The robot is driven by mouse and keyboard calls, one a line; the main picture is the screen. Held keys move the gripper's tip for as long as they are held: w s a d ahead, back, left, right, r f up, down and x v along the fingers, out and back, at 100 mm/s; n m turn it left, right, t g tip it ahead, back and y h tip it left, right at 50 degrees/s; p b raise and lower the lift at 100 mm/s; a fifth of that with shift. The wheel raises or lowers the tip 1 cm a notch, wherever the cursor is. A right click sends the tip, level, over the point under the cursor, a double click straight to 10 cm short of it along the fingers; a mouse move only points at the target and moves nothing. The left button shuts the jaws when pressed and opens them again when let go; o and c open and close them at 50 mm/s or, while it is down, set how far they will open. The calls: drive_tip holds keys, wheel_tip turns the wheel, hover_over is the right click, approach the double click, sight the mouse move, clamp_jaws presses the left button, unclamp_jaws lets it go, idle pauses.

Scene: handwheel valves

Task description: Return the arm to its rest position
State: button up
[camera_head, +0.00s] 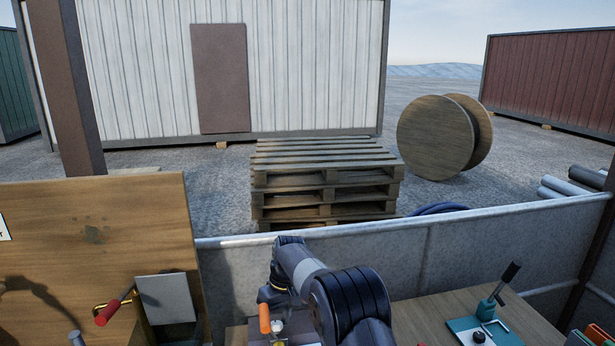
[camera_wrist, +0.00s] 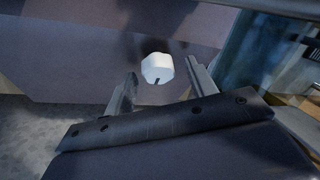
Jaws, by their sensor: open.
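My gripper (camera_wrist: 160,68) shows in the wrist view with its two grey fingers spread apart and nothing held between them. A white faceted knob-like piece (camera_wrist: 158,69) shows beyond the gap between the fingers, against a dull purple-grey surface; I cannot tell how far off it is. In the head view my dark arm rises from the bottom middle over the bench, folded near the metal wall. The gripper's fingers cannot be made out there. No handwheel can be clearly made out.
An orange-handled item (camera_head: 265,319) stands just left of my arm. A red-handled lever (camera_head: 108,314) is at the wooden panel (camera_head: 95,235). A teal device with a black lever (camera_head: 472,330) sits at right. The metal wall (camera_head: 480,245) runs behind; stacked pallets (camera_head: 325,180) stand beyond.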

drive_tip(key=shift+m+h, duration=0.3)
drive_tip(key=shift+m, duration=0.4)
wheel_tip(320, 180, up, 10)
drive_tip(key=w+d+b, duration=0.1)
drive_tip(key=d, duration=0.1)
drive_tip(key=shift+n, duration=0.3)
drive_tip(key=shift+w, duration=0.15)
drive_tip(key=shift+r, duration=0.1)
